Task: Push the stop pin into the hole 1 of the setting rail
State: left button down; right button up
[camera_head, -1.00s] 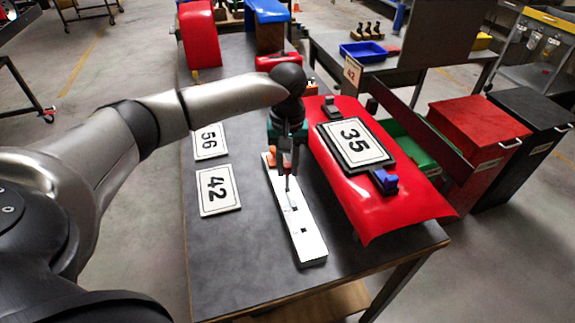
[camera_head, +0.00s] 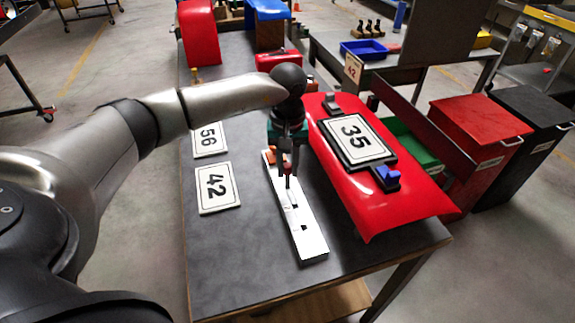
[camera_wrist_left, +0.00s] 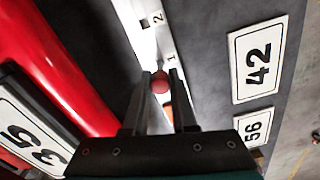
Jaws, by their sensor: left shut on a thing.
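The setting rail (camera_head: 309,240) is a long white bar lying on the grey table, with dark square holes along it. In the left wrist view, the rail (camera_wrist_left: 152,40) shows the numbers 1 and 2 and an open hole beside the 2. My left gripper (camera_head: 288,182) points down over the far half of the rail. In the left wrist view, my left gripper (camera_wrist_left: 160,80) is shut on the stop pin, whose round red head (camera_wrist_left: 160,82) shows between the fingertips, beside the 1. The pin's lower end and hole 1 are hidden, so its depth cannot be told. My right gripper is out of view.
A red curved panel (camera_head: 405,203) with a 35 plate (camera_head: 354,140) stands close right of the rail. Plates 42 (camera_head: 217,188) and 56 (camera_head: 209,140) lie to its left. An orange block (camera_head: 272,158) is at the rail's far end. The near left tabletop is clear.

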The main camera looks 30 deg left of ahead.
aim_at(288, 165)
pick_arm(q)
jog(key=shift+f+b, duration=1)
jog(key=shift+f, duration=0.2)
jog(key=c, duration=0.6)
grip_release()
notch_tip(288, 165, up, 15)
jog(key=shift+r+p, duration=0.15)
jog(key=shift+p, duration=1)
